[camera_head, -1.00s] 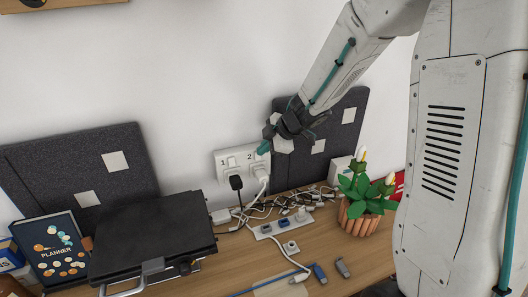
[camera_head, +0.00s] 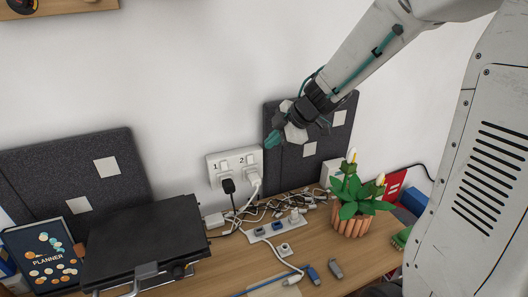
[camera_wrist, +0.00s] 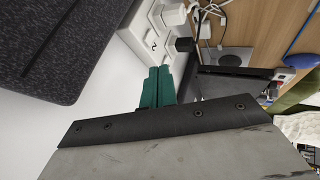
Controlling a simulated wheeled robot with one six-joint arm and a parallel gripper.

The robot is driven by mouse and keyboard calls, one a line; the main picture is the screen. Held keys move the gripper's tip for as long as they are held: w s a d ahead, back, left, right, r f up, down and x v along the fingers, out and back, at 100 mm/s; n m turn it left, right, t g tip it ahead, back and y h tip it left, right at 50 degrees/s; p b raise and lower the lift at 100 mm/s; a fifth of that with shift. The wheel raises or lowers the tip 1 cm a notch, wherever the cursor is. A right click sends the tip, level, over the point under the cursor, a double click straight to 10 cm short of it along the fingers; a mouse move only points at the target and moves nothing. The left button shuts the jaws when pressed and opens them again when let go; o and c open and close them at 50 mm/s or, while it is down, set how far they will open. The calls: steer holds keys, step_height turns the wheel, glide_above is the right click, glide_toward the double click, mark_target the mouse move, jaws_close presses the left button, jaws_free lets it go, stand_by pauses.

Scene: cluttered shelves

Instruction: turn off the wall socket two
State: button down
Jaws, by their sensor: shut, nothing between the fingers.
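A white double wall socket (camera_head: 234,168) is on the wall, with switches marked 1 and 2 along its top. A black plug sits in socket 1 and a white plug (camera_head: 254,181) in socket 2. Switch 2 (camera_head: 250,160) is visible; its on or off position is too small to tell. My gripper (camera_head: 271,140) has teal fingers that are shut and empty, up and right of the socket and apart from it. In the wrist view the shut fingers (camera_wrist: 157,88) point toward the socket (camera_wrist: 150,36), which shows at the top, partly cut off.
A dark felt board (camera_head: 310,138) leans on the wall behind my gripper. Below are a white power strip (camera_head: 262,233) with tangled cables, a black grill (camera_head: 145,245) at left and a potted plant (camera_head: 355,200) at right. The wall above the socket is clear.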

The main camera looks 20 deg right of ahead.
steer(key=shift+w+v, duration=0.15)
steer(key=shift+v, duration=0.6)
steer(key=shift+w+v, duration=0.15)
steer(key=shift+v, duration=0.6)
steer(key=shift+r, duration=0.2)
steer(key=w+d+r+m+t+h, duration=0.2)
steer(key=d+r+m+t+h, duration=0.25)
steer(key=d+m+h, duration=0.5)
steer(key=s+d+m+g+h, duration=0.2)
steer(key=s+d+g, duration=0.1)
steer(key=s+d, duration=0.3)
steer(key=s+a+f+m+g+y, duration=0.1)
steer(key=s+a+m+g, duration=0.15)
steer(key=s, duration=0.55)
steer(key=s+a+m+g+y, duration=0.1)
steer(key=s+a+m+g, duration=0.2)
steer(key=s, duration=0.5)
steer(key=s+a+y, duration=0.4)
steer(key=s+a, duration=0.5)
steer(key=a, duration=0.2)
steer(key=shift+s+a+r+g, duration=0.2)
steer(key=shift+r+g, duration=0.1)
